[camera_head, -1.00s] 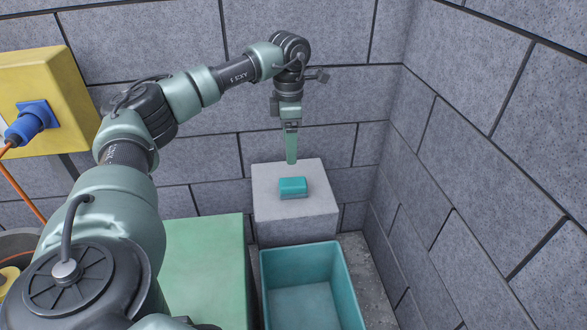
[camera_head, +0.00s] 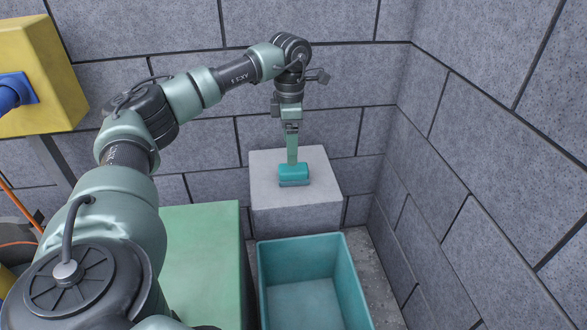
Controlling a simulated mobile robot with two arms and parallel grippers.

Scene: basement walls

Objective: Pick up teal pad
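The teal pad (camera_head: 293,179) lies on top of the grey block (camera_head: 264,188) near the wall corner. My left gripper (camera_head: 292,162) points straight down over it, and its fingertip end meets the pad's upper back part in the picture. I see the fingers nearly edge-on, as one narrow green strip, so their opening does not show. Whether they touch the pad or stand just behind it is unclear. My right gripper is out of view.
An open teal bin (camera_head: 351,290) stands on the floor in front of the block. A green box (camera_head: 200,250) stands to the left of it. A yellow wall box (camera_head: 45,75) with a blue plug is at the far left. Stone walls close in behind and right.

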